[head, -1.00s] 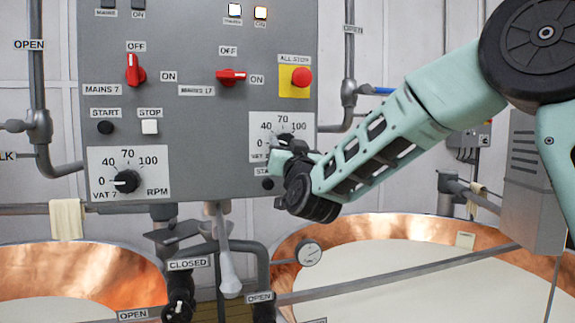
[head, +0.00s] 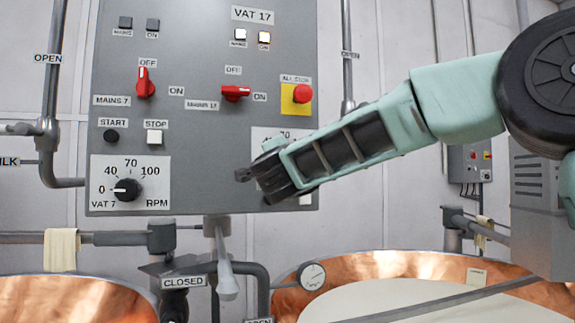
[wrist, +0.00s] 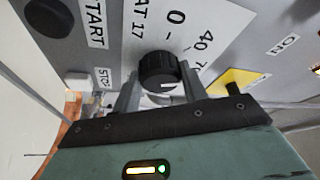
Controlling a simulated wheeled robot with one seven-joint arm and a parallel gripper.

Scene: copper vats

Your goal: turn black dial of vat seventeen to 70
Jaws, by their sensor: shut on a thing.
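The black dial of vat seventeen (wrist: 160,68) stands between the two fingers of my gripper (wrist: 159,88) in the wrist view. The gripper is shut on it. A short white mark shows on the dial, but I cannot tell its reading. The scale plate (wrist: 205,22) shows 0 and 40 clearly, with part of 70. In the head view my gripper (head: 254,173) and forearm hide the dial and most of its plate (head: 262,137); only the top edge with 70 shows.
The vat 7 dial (head: 127,189) points near 0 at the panel's lower left. Red mains switches (head: 236,93) and a red all-stop button (head: 302,93) on yellow sit above my gripper. In the wrist view, a stop button (wrist: 77,82) is close beside it. Copper vats (head: 400,268) stand below.

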